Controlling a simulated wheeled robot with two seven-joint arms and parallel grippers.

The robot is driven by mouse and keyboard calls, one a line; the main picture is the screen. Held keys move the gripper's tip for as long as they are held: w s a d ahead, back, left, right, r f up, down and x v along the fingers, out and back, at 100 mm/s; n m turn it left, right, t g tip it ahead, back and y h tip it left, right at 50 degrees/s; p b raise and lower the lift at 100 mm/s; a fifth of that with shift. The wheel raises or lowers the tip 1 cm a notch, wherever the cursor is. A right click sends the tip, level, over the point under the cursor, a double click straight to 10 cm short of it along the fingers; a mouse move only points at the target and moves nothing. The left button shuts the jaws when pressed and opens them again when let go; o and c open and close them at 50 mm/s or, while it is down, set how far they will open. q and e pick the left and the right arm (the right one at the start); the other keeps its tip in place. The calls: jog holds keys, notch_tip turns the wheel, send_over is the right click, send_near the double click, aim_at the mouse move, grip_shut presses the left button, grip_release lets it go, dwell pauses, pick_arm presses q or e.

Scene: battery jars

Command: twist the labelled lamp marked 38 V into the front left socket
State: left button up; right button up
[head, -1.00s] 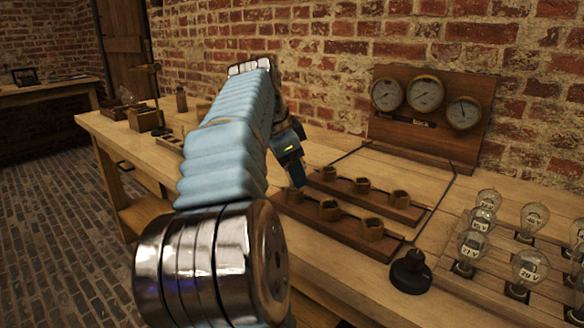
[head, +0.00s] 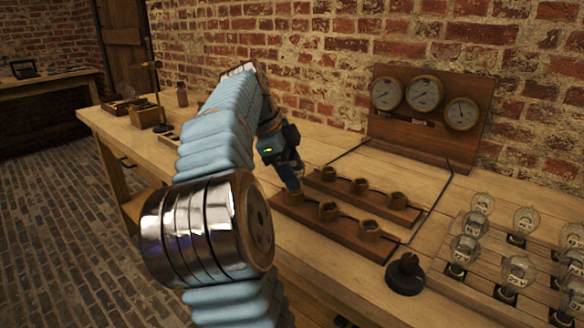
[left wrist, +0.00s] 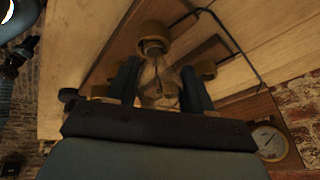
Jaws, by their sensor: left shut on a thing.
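My left gripper (head: 291,180) is above the left end of the front socket row, at the front left socket (head: 293,198). In the left wrist view its two dark fingers (left wrist: 160,80) are shut on a clear glass lamp (left wrist: 158,88). The lamp's narrow end points at a round brass socket (left wrist: 153,32); I cannot tell whether it is seated in it. The lamp's label is not readable here. In the head view the gripper hides the lamp. My right gripper is not in view.
The front wooden strip (head: 335,228) carries more brass sockets; a second strip (head: 385,204) lies behind it. A black knob (head: 405,273) stands to the right. Several lamps stand in a rack (head: 480,293) at far right. A gauge board (head: 430,125) stands against the brick wall.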

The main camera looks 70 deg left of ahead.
pick_arm(q)
jog(key=m, duration=0.2)
jog(key=m+h, duration=0.1)
jog(key=shift+w+a+m+h, duration=0.1)
jog(key=shift+w+m+h, duration=0.05)
jog(key=shift+m+h, duration=0.2)
jog(key=m+h, duration=0.1)
jog(key=m, duration=0.1)
jog(key=shift+m+g, duration=0.35)
jog(key=shift+g, duration=0.05)
jog(key=o, duration=1.3)
jog(key=shift+c, duration=0.2)
jog(key=shift+f+n+y+b, duration=0.25)
jog(key=shift+n+b, duration=0.15)
jog(key=shift+b, duration=0.1)
jog(key=n+y+b, duration=0.1)
jog(key=n+b, duration=0.1)
jog(key=n, duration=0.1)
jog(key=shift+t, duration=0.3)
jog(key=n+y+b, duration=0.1)
jog(key=n, duration=0.1)
jog(key=n+b, duration=0.1)
jog(key=shift+s+r+n+y+b, duration=0.2)
jog(key=shift+n+y+b, duration=0.1)
jog(key=shift+n+y, duration=0.1)
